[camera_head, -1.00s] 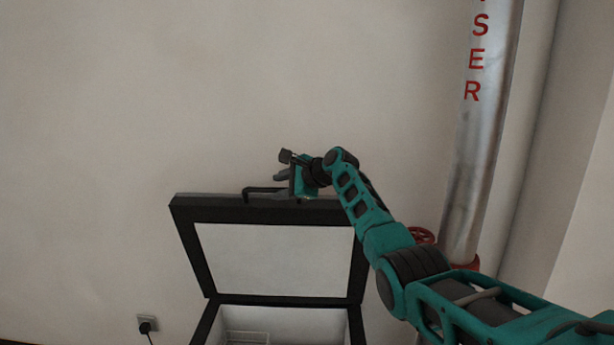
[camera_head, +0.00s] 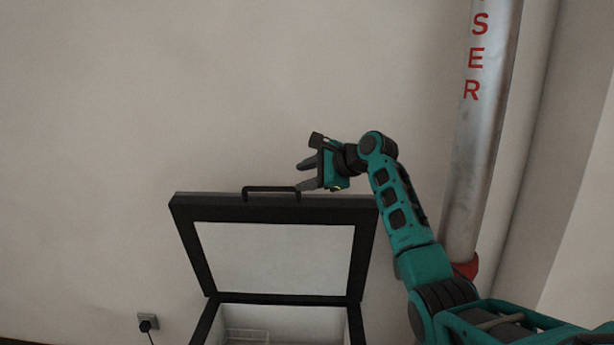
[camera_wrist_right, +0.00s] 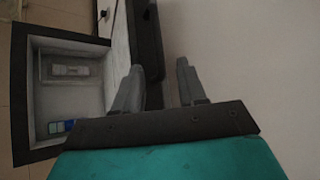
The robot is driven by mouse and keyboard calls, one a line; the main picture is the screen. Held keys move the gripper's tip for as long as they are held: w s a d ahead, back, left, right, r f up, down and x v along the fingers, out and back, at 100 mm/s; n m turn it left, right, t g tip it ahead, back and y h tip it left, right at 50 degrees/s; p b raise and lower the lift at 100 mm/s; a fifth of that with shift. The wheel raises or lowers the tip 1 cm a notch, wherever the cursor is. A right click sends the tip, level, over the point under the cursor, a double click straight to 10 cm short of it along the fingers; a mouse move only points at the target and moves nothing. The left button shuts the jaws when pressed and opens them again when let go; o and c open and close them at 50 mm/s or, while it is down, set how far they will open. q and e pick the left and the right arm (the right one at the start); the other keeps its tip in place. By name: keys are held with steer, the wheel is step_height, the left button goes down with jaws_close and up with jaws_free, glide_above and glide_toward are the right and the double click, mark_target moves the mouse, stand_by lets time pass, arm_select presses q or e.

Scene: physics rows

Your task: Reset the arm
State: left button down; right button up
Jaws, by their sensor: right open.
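My right gripper (camera_head: 308,175) is open and empty, just above and to the right of the handle (camera_head: 271,189) on the raised lid (camera_head: 182,235) in the head view. A gap shows between the gripper and the handle. In the right wrist view its two fingers (camera_wrist_right: 160,82) are spread with nothing between them. The lid stands open, hinged to a dark-framed chest (camera_head: 206,322) below. My left gripper is not in view.
A metal pipe (camera_head: 484,150) with red letters stands behind my right arm. A power socket (camera_head: 148,321) is on the wall at lower left. The chest interior holds a basket (camera_wrist_right: 75,68) and a blue item (camera_wrist_right: 62,126). Space left of the lid is clear.

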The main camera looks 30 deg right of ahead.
stand_by(0.3)
steer(key=s+a+f+n+h, duration=0.1)
steer(key=s+a+f+n, duration=0.25)
steer(key=f, duration=0.65)
steer(key=s+a+f+n+g+h, duration=0.1)
steer(key=s+a+f+n, duration=0.3)
steer(key=f, duration=0.5)
steer(key=s+a+f+n+h, duration=0.15)
steer(key=s+f+n, duration=0.3)
steer(key=f, duration=0.55)
steer(key=s+a+f+n, duration=0.2)
steer(key=s+a+n, duration=0.1)
steer(key=s, duration=0.4)
steer(key=s+a+f+n+y, duration=0.1)
steer(key=s+a+f+n, duration=0.2)
steer(key=s, duration=0.5)
steer(key=s+a+f+n, duration=0.2)
steer(key=s+a+n, duration=0.3)
steer(key=s, duration=0.3)
steer(key=shift+a+f, duration=0.2)
steer(key=shift+a, duration=0.45)
steer(key=shift+y, duration=0.25)
